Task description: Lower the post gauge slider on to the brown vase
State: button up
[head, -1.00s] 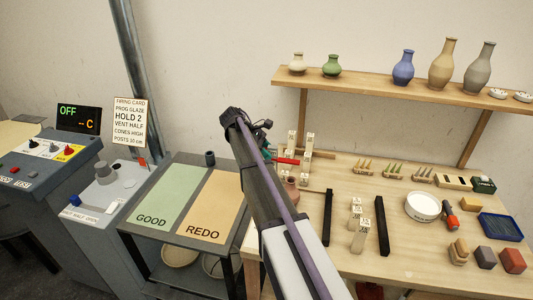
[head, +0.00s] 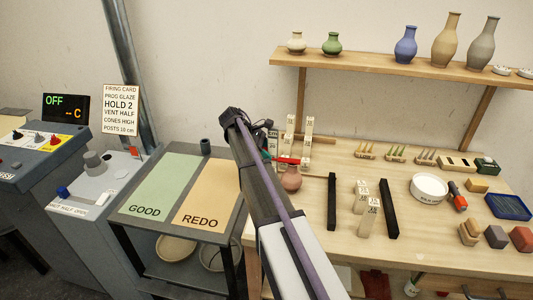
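A small reddish-brown round vase (head: 291,180) stands on the wooden table, just right of my arm. The red slider (head: 287,161) of the post gauge sticks out level, right at the vase's mouth; I cannot tell whether it touches. A pale grey upright (head: 272,133) behind my arm may be the gauge's post; its lower part is hidden. My gripper (head: 267,156) is at the left end of the slider, largely hidden by my own arm and with a teal part showing. Its fingers cannot be made out.
Several numbered white posts stand behind the vase (head: 308,140) and in front right (head: 368,215). Two black bars (head: 332,202) lie on the table (head: 300,240). A white bowl (head: 429,187) is further right. The GOOD and REDO mats (head: 208,195) lie left.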

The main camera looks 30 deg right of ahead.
jog(key=shift+o, duration=0.7)
jog(key=shift+r, duration=0.1)
jog(key=shift+w+a+r+p, duration=0.15)
jog(key=shift+r+p, duration=0.15)
jog(key=shift+p, duration=0.05)
jog(key=p+v, duration=0.7)
jog(key=v, duration=0.3)
jog(key=shift+f, duration=0.1)
